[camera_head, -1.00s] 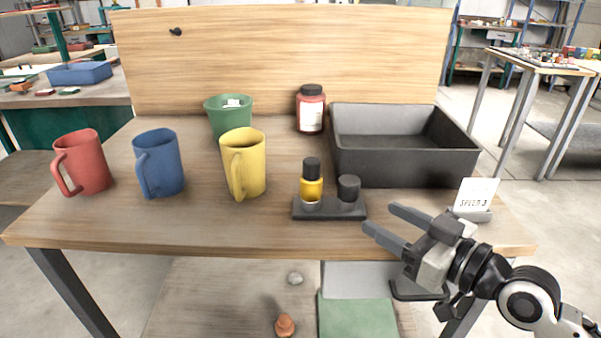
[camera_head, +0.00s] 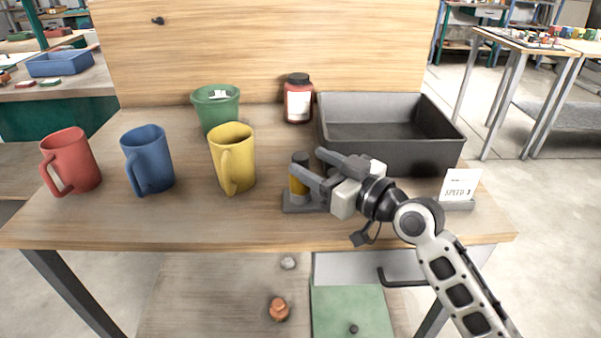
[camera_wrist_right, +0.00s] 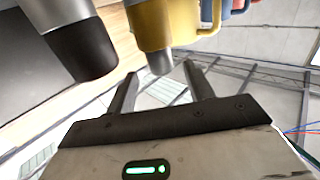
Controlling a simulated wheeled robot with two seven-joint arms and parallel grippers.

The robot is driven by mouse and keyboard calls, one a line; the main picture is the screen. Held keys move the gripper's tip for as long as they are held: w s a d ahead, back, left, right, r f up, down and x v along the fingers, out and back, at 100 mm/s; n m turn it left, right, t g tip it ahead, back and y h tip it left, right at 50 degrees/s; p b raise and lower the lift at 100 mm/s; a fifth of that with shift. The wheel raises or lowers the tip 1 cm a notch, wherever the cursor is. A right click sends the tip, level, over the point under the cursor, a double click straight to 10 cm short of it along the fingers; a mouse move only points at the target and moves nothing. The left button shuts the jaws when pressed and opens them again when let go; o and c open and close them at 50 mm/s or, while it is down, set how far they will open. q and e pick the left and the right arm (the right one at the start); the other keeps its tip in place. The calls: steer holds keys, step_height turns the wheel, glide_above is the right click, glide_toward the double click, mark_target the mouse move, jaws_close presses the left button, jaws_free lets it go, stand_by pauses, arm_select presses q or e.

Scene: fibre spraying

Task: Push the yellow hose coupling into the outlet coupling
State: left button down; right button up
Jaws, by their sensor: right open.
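The yellow hose coupling (camera_head: 296,187) stands upright on the left of a small black base (camera_head: 290,207). It has a dark top and a yellow body, above a silvery ring that may be the outlet coupling. I cannot tell how far it is seated. My right gripper (camera_head: 308,161) is open over the base, its fingers pointing left beside the coupling's upper part and partly covering it. In the right wrist view, the coupling's grey end (camera_wrist_right: 159,62) shows beyond the open fingers (camera_wrist_right: 160,85), apparently not gripped. A dark short post (camera_wrist_right: 92,53) shows at left there. My left gripper is not visible.
A yellow mug (camera_head: 235,160), a blue mug (camera_head: 150,160) and a red mug (camera_head: 70,160) stand left. A green pot (camera_head: 215,108) and a red jar (camera_head: 298,103) stand behind. A large black bin (camera_head: 395,155) lies behind my gripper; a label card (camera_head: 460,184) stands right.

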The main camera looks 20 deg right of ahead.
mark_target(303, 158)
steer(key=x, duration=0.3)
steer(key=shift+w+a+r, duration=0.1)
steer(key=shift+w+a, duration=0.15)
steer(key=c, duration=1.1)
steer(key=shift+r, duration=0.1)
